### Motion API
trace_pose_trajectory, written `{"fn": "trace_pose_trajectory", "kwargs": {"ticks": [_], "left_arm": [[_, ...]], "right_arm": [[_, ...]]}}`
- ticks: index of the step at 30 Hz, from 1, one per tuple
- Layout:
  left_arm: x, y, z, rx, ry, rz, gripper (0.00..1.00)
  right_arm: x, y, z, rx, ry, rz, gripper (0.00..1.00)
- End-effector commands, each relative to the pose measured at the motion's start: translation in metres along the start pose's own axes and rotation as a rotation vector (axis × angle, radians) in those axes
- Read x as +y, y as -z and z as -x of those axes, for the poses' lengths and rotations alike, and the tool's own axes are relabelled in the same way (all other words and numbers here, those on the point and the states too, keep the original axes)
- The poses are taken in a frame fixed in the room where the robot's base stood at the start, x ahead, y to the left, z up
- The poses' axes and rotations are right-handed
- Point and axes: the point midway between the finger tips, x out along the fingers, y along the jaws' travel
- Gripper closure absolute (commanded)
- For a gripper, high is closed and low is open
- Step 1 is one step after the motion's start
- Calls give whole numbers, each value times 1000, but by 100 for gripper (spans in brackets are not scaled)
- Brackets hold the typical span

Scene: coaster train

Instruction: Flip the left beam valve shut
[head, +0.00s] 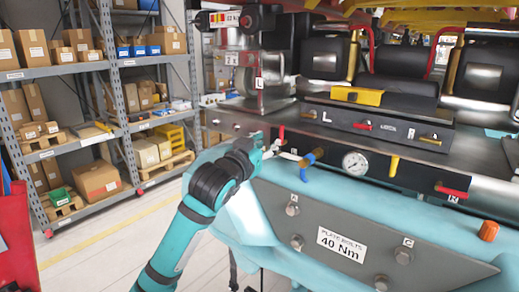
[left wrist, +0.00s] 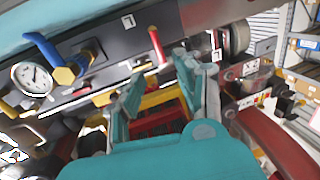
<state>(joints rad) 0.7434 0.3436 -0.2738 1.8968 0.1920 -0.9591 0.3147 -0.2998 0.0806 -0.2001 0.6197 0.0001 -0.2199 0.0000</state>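The left beam valve's red lever (head: 281,134) stands upright near the left end of the dark front beam, in the head view. In the left wrist view the red lever (left wrist: 157,46) shows just beyond the fingertips, beside an L label. My left gripper (head: 283,151) is at the beam's left end, close to the lever. In the left wrist view my left gripper (left wrist: 160,70) has its two teal fingers spread with a gap between them. I cannot tell whether a finger touches the lever. My right gripper is not in view.
A valve with a blue handle (head: 310,158) and a round gauge (head: 355,163) sit right of the lever. Farther right are a yellow lever (head: 394,166) and another red lever (head: 451,191). A teal body with a bolted plate (head: 300,225) lies below. Shelves (head: 95,75) stand at left.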

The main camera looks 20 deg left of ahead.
Motion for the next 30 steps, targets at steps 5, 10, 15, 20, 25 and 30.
{"fn": "trace_pose_trajectory", "kwargs": {"ticks": [5, 10, 15, 20, 25, 30], "left_arm": [[0, 0, 27, -1, 0, 1, 65], [0, -1, 36, -1, -1, 0, 65], [0, 0, 37, -1, 0, 0, 65], [0, 0, 36, -1, 0, 0, 65], [2, -11, 38, -20, 0, 0, 65], [9, -82, 54, -157, 4, -2, 65]], "right_arm": [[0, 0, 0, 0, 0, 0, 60], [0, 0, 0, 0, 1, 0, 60], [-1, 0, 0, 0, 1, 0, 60], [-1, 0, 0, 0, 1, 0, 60], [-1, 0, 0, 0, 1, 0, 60], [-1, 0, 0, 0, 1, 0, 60]]}}
